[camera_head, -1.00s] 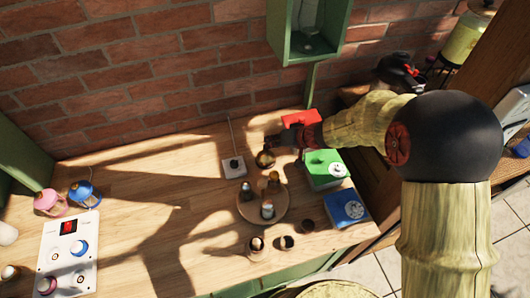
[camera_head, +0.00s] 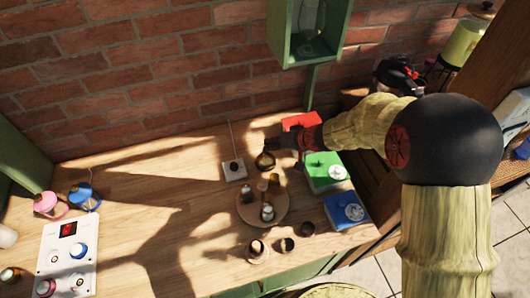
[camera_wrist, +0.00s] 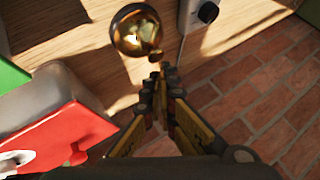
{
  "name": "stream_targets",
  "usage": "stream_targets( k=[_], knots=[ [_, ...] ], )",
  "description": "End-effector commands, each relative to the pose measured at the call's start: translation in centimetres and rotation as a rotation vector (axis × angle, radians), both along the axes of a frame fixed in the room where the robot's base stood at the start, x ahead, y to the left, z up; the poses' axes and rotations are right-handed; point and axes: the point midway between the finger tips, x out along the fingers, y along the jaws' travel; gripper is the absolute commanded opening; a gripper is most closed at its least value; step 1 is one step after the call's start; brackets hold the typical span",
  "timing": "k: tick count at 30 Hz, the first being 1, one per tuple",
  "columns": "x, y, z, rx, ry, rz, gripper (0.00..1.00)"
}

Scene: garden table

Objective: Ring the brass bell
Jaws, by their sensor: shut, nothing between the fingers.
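The brass bell (camera_head: 265,162) stands on the wooden worktop, behind the round wooden board. In the wrist view the bell (camera_wrist: 134,32) is a shiny gold dome with a small knob at its lower right. My gripper (camera_head: 272,144) is at the bell's top, reaching in from the right. In the wrist view my gripper (camera_wrist: 164,70) is shut and empty. Its fingertips are right next to the knob; I cannot tell whether they touch it.
A round board (camera_head: 245,213) with several small items stands in front of the bell. A white switch box (camera_head: 234,170) is to its left. Red (camera_head: 300,121), green (camera_head: 325,171) and blue (camera_head: 345,209) boxes are to the right. The brick wall is behind.

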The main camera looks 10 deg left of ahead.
Motion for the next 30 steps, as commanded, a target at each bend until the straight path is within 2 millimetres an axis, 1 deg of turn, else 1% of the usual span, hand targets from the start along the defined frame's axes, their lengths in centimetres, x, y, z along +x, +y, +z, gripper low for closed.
stream_targets(
  k=[10,24,30],
  knots=[
    [0.00,0.00,-0.02,0.000,0.000,0.000,0.00],
    [0.00,-0.01,-0.91,0.000,-0.001,-0.001,0.00],
    [-0.02,-0.01,-0.85,0.000,-0.001,0.001,0.00]
  ],
)
